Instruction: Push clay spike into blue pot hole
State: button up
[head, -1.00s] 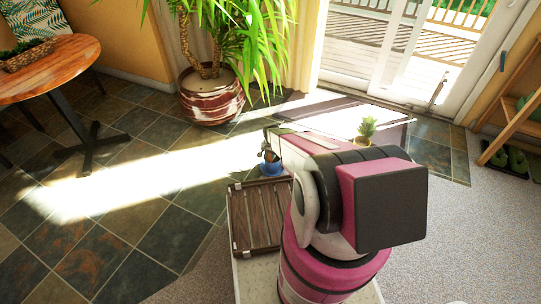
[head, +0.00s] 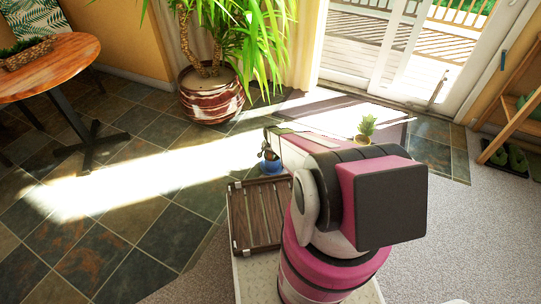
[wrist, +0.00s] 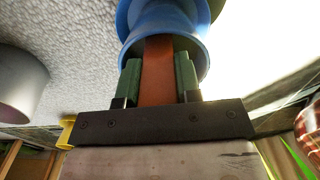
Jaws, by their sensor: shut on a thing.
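The blue pot (head: 271,167) stands just past the wooden slatted tray in the head view, partly hidden by my arm. In the wrist view the blue pot (wrist: 163,22) fills the top middle, its flared rim facing my gripper. My gripper (wrist: 158,75) is shut on the orange-brown clay spike (wrist: 158,70), with a green finger on each side. The far end of the spike reaches inside the pot's rim. How deep it sits and the hole itself are hidden. In the head view my gripper (head: 268,153) is small and close above the pot.
The wooden slatted tray (head: 256,241) lies left of my arm. A small plant in a yellow pot (head: 362,140) stands to the right of the blue pot. A large potted plant (head: 212,97) stands behind on the tiled floor. A round wooden table (head: 60,62) is at far left.

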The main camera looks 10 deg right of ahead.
jog(key=shift+f, duration=0.9)
dwell(1.4)
jog(key=o, duration=0.8)
jog(key=shift+f, duration=0.1)
jog(key=shift+c, duration=0.9)
jog(key=shift+r, duration=0.3)
jog(key=shift+o, duration=1.4)
jog(key=shift+r, duration=0.25)
jog(key=shift+o, duration=0.2)
jog(key=shift+r, duration=3.2)
